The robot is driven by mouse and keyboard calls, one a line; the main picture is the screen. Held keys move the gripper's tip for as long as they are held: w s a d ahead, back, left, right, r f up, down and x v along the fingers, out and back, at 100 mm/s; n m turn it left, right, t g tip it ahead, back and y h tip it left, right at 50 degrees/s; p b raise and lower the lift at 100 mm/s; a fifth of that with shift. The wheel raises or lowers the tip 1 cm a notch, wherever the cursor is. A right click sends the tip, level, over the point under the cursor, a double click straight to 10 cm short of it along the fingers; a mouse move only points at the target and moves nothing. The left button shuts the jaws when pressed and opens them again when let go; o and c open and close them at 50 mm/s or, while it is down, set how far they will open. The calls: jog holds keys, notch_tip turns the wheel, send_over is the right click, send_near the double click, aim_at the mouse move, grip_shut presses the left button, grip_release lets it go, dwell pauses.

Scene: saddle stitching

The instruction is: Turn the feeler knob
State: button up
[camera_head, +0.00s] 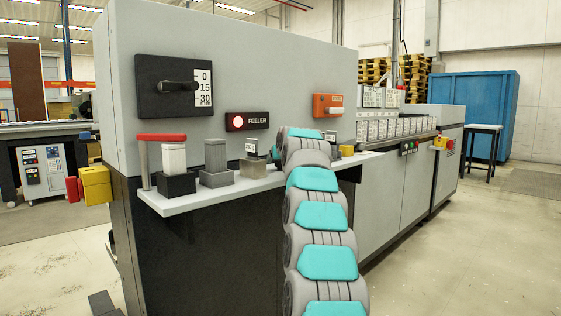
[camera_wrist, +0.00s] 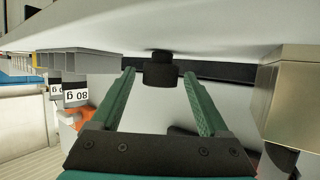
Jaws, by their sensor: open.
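My gripper is hidden behind my own arm in the head view, at the shelf, to the right of and below the knob. In the wrist view, which looks upside down, my gripper (camera_wrist: 158,74) is open with its green fingers apart. A short black round piece (camera_wrist: 160,70) shows between the fingertips. I cannot tell what it is or whether they touch it.
A lit red lamp labelled FEELER (camera_head: 247,121) is below the scale. A light shelf (camera_head: 215,192) holds several blocks, including a white one with a red bar (camera_head: 161,137) above it. An orange box (camera_head: 328,105) is on the machine front.

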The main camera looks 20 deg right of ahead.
jog(key=shift+b+v, duration=0.6)
jog(key=shift+v, duration=3.2)
jog(key=shift+f, duration=0.1)
